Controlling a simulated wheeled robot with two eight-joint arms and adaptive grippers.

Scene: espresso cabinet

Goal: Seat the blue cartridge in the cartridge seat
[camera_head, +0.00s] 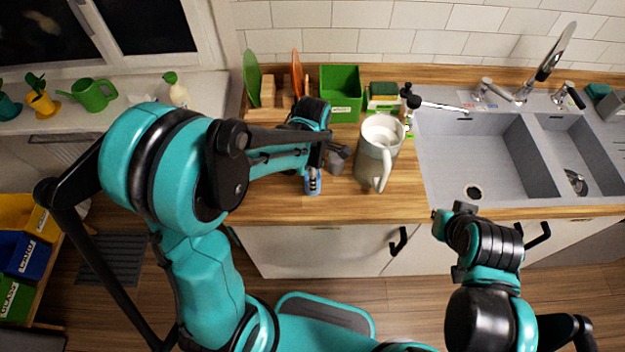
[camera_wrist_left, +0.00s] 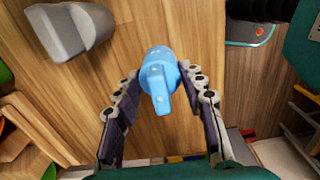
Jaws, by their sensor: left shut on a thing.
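The blue cartridge (camera_head: 313,184) is at my left gripper (camera_head: 316,168), over the wooden counter left of the pitcher. In the left wrist view the light-blue cartridge (camera_wrist_left: 158,78) sits between the fingertips of my left gripper (camera_wrist_left: 158,88), which is shut on it. A grey block-like thing (camera_head: 338,158) stands close to the right of the gripper; a grey rounded block (camera_wrist_left: 70,32) shows at the upper left of the wrist view. I cannot tell whether it is the cartridge seat. My right gripper (camera_head: 456,212) is near the counter's front edge by the sink; its fingers are unclear.
A pale pitcher (camera_head: 379,150) stands right of my left gripper. Behind are a green box (camera_head: 341,92) and a rack (camera_head: 277,108) with green and orange plates. The grey sink (camera_head: 470,160) with taps lies to the right. Counter in front of the pitcher is clear.

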